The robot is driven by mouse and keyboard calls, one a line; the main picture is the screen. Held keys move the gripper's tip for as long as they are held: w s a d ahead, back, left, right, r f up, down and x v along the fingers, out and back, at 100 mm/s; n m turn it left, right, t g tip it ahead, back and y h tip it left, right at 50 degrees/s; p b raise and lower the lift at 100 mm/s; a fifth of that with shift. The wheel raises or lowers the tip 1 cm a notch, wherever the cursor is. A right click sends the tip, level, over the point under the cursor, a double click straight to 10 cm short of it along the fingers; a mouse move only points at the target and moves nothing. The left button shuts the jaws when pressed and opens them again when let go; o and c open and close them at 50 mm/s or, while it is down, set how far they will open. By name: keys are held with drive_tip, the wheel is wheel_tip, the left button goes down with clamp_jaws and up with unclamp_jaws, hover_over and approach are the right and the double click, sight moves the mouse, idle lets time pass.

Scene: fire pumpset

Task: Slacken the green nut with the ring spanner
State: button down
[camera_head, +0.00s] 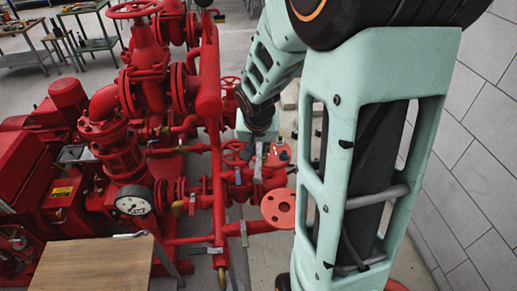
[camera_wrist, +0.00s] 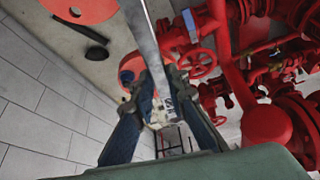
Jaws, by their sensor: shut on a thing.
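In the wrist view my gripper (camera_wrist: 157,88) is shut on a long grey metal bar, which looks like the ring spanner (camera_wrist: 146,35). The spanner runs from between the fingers up past the top edge of the picture, so its far end is out of view. In the head view my gripper (camera_head: 258,128) is low over the right side of the red pumpset, and its fingers are partly hidden by my arm and the pipework. I cannot make out the green nut in either view. I cannot tell whether the spanner is on it.
Red pipes and valves (camera_head: 210,90) crowd the left of my arm. A red flange (camera_head: 283,208) and a pressure gauge (camera_head: 134,200) are near. A red handwheel (camera_wrist: 197,64) is close to the fingers. A wooden tabletop (camera_head: 95,268) is at front left. A tiled wall (camera_head: 470,180) is at right.

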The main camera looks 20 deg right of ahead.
drive_tip(key=shift+w, duration=0.1)
wheel_tip(320, 180, down, 5)
drive_tip(key=b, duration=0.5)
drive_tip(key=shift+f+b, duration=1.35)
drive_tip(key=shift+b, duration=0.3)
drive_tip(key=shift+d+r+p, duration=0.2)
drive_tip(key=shift+p, duration=0.45)
drive_tip(key=shift+s+d+n+p, duration=0.3)
drive_tip(key=shift+d+n+p, duration=0.2)
drive_tip(key=shift+p, duration=0.7)
